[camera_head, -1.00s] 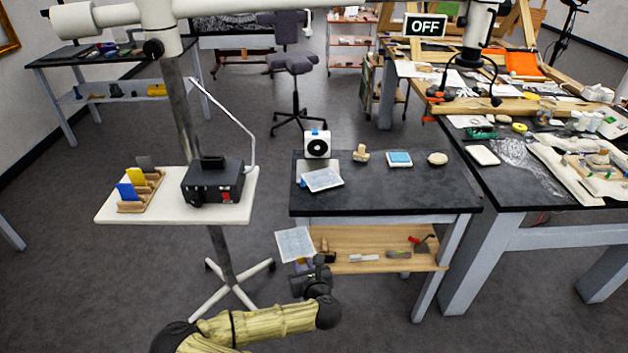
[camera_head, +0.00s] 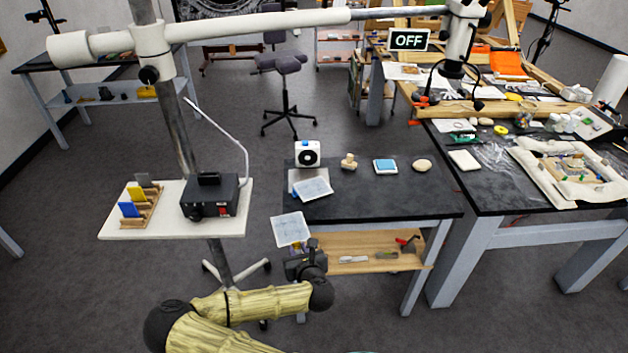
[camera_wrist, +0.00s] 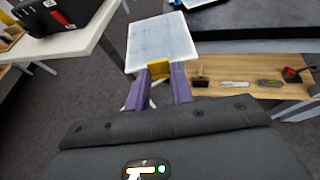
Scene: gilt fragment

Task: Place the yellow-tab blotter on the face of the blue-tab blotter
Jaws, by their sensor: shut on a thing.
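My gripper (camera_wrist: 158,83) is shut on the yellow tab of a pale, flat blotter. This yellow-tab blotter (camera_wrist: 160,42) extends away from the fingers and is held in the air. In the head view the same blotter (camera_head: 291,229) shows at the front left of the dark table, beside its edge, with my gripper (camera_head: 304,250) just below it. Another pale sheet (camera_head: 313,188) lies tilted at the foot of a small white device on the dark table.
The dark table (camera_head: 380,205) also bears a white device (camera_head: 307,154), a stamp-like object (camera_head: 348,161), a blue-topped pad (camera_head: 385,166) and a pale stone (camera_head: 422,165). A white stand (camera_head: 170,229) at left bears a black box (camera_head: 209,196) and a rack with blue and yellow cards. A wooden shelf (camera_head: 350,245) lies below.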

